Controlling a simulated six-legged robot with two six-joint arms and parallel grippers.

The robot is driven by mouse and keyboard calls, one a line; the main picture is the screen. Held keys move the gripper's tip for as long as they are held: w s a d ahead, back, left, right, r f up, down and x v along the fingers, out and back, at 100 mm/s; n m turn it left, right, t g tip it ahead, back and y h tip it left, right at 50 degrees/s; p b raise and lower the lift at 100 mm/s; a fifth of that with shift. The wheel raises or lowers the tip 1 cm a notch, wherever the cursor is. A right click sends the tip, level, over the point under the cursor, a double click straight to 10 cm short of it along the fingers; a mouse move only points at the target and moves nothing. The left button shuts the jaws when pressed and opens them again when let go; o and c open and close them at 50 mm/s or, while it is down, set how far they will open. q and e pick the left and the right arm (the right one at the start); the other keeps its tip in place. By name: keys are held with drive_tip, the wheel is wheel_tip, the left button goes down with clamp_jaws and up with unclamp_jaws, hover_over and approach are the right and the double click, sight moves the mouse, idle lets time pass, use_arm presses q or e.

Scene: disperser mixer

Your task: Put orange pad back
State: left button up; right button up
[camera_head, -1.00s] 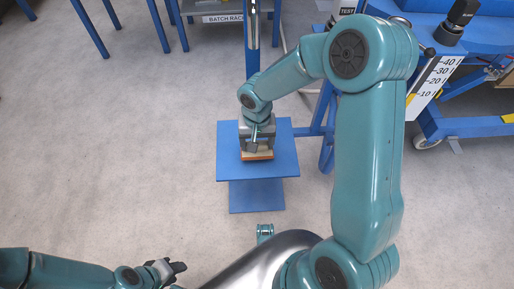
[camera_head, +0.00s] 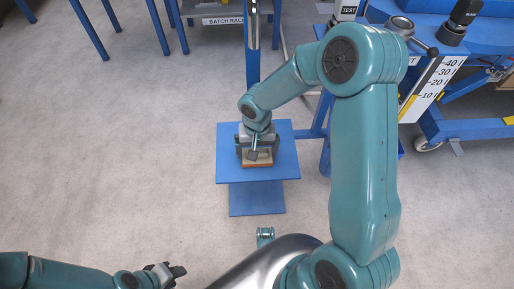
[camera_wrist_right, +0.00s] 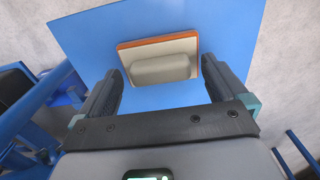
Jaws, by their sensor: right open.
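The orange pad (camera_head: 257,165) is a flat block with an orange edge, a cream face and a grey raised grip. It lies on the small blue table (camera_head: 228,171). It also shows in the right wrist view (camera_wrist_right: 181,45), just beyond the fingertips. My right gripper (camera_head: 257,153) is above the pad on the blue table. In the right wrist view its two fingers (camera_wrist_right: 163,82) are spread wide, one on each side of the grip's near end, with nothing between them. My left gripper (camera_head: 178,270) is low at the left, over the floor, away from the table; its jaw gap is unclear.
A blue post (camera_head: 252,68) rises behind the table, with the batch rack (camera_head: 222,20) at the back. A blue machine with a marked scale (camera_head: 433,86) and a black-knobbed lever stands at the right. Grey floor is clear on the left.

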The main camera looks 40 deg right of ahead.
wheel_tip(320, 180, up, 12)
drive_tip(key=p, duration=0.4)
drive_tip(key=s+a+f+n+y, duration=0.2)
drive_tip(key=s+a+f, duration=0.5)
drive_tip(key=f, duration=0.3)
drive_tip(key=s+a+f+n+y, duration=0.2)
drive_tip(key=s+a+f, duration=0.5)
drive_tip(key=f, duration=0.3)
drive_tip(key=shift+s+a+f, duration=0.2)
drive_tip(key=shift+s+a, duration=0.1)
drive_tip(key=shift+a, duration=0.05)
wheel_tip(320, 180, up, 23)
drive_tip(key=p, duration=2.2)
drive_tip(key=shift+p, duration=0.35)
drive_tip(key=shift+f, duration=0.2)
drive_tip(key=shift+c, duration=0.3)
drive_tip(key=c, duration=1)
drive_tip(key=shift+d, duration=0.1)
